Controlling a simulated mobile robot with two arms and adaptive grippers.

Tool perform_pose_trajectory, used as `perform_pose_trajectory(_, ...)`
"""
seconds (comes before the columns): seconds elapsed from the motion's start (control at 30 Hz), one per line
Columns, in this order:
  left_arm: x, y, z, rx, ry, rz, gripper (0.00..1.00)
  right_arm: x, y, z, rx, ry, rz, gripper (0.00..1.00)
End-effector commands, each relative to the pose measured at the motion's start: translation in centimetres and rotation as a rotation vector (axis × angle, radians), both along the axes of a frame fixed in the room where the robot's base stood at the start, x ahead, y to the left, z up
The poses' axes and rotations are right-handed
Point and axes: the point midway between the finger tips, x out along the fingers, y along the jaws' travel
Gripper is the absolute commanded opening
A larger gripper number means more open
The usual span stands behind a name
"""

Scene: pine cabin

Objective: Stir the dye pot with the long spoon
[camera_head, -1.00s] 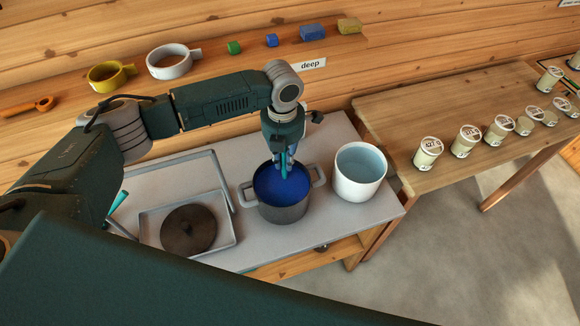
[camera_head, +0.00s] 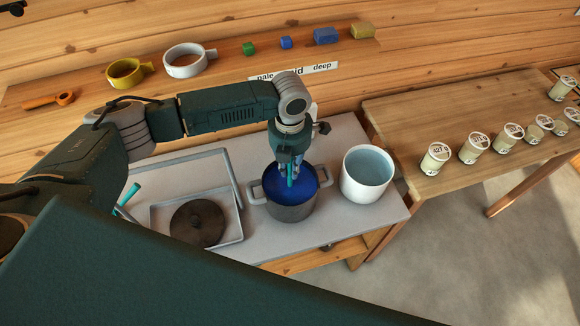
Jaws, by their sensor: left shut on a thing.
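The dye pot (camera_head: 293,212) is a grey two-handled pot holding deep blue dye (camera_head: 313,182), on a pale grey worktop. My left gripper (camera_head: 290,172) points down over the pot and is shut on the long spoon (camera_head: 290,182). Only a short teal length of the spoon shows between and below the fingers. It reaches down to the blue dye, and its lower end is hidden. My right gripper is not in view.
A white pot of pale blue liquid (camera_head: 367,190) stands close right of the dye pot. A tray (camera_head: 240,236) with a dark round lid (camera_head: 198,223) lies left. A shelf (camera_head: 215,78) runs behind. A table (camera_head: 400,120) at right bears several labelled jars.

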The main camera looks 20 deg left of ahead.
Motion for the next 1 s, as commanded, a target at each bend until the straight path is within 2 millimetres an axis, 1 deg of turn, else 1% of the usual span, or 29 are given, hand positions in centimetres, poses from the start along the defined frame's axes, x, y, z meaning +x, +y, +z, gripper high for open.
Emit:
perform_pose_trajectory(0.2,0.2,0.0,2.1,-0.001,-0.004,0.001,0.0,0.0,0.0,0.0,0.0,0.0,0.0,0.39)
perform_pose_trajectory(1.0,0.1,0.0,9.2,0.0,-0.002,0.001,0.0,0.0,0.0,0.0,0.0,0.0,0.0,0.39)
